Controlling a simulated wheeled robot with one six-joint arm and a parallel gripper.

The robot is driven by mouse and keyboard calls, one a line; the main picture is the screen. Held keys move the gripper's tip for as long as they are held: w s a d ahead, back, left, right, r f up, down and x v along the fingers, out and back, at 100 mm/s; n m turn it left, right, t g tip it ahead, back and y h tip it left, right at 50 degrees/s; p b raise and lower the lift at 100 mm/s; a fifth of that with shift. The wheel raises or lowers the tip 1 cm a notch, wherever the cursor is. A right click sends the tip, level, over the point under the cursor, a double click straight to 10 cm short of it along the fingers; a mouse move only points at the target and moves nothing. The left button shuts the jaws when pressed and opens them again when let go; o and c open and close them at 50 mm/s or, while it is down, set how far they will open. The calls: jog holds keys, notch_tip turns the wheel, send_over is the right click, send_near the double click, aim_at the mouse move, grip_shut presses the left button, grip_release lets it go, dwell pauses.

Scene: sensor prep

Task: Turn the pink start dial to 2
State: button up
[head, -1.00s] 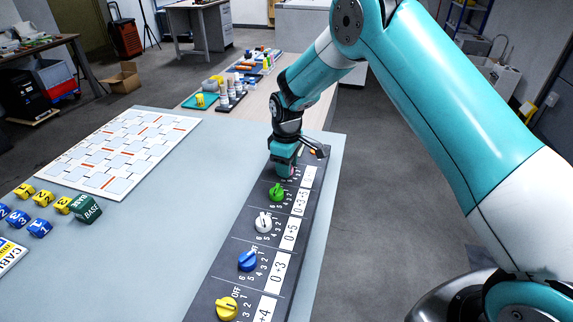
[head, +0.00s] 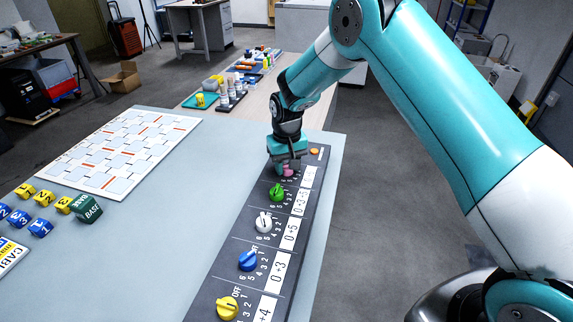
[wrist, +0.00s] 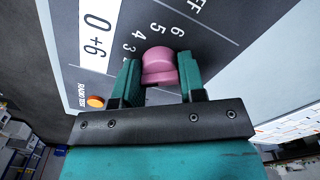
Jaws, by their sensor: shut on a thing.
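The pink start dial (wrist: 159,66) sits on the dark panel between my fingers in the wrist view. My gripper (wrist: 160,80) is shut on it, one teal finger on each side. Printed numbers 3, 4, 5 and 6 and part of OFF show around the dial; its pointer and the other numbers are hidden by my gripper. In the head view my gripper (head: 287,168) is at the far end of the dial panel (head: 221,281), with a bit of the pink dial (head: 288,172) showing below it.
Green (head: 277,192), white (head: 263,222), blue (head: 248,261) and yellow (head: 227,308) dials line the panel nearer me. An orange button (wrist: 95,102) is beside the pink dial. A white grid board (head: 120,150) and numbered cubes (head: 40,228) lie to the left.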

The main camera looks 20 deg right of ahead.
jog(key=shift+w+r+m, duration=0.15)
jog(key=shift+w+m, duration=0.05)
jog(key=shift+m, duration=0.4)
jog(key=o, duration=0.9)
jog(key=shift+s, duration=0.1)
notch_tip(320, 180, up, 17)
jog(key=shift+r+b, duration=0.15)
jog(key=shift+b, duration=0.45)
jog(key=s+a+r+n+y, duration=0.1)
jog(key=s+r+n, duration=0.1)
jog(key=s, duration=0.9)
jog(key=s+a+r+n+y+p, duration=0.1)
jog(key=s+a+r+n, duration=0.1)
jog(key=s, duration=1)
jog(key=s+a+r+n+y, duration=0.1)
jog(key=s+r+n+y, duration=0.1)
jog(key=s, duration=1)
jog(key=shift+s+a+r+n+p, duration=0.1)
jog(key=shift+a+r+n+p, duration=0.15)
jog(key=shift+n, duration=0.25)
jog(key=shift+a+r+n+p, duration=0.1)
jog(key=shift+r+n, duration=0.15)
jog(key=shift+n, duration=0.25)
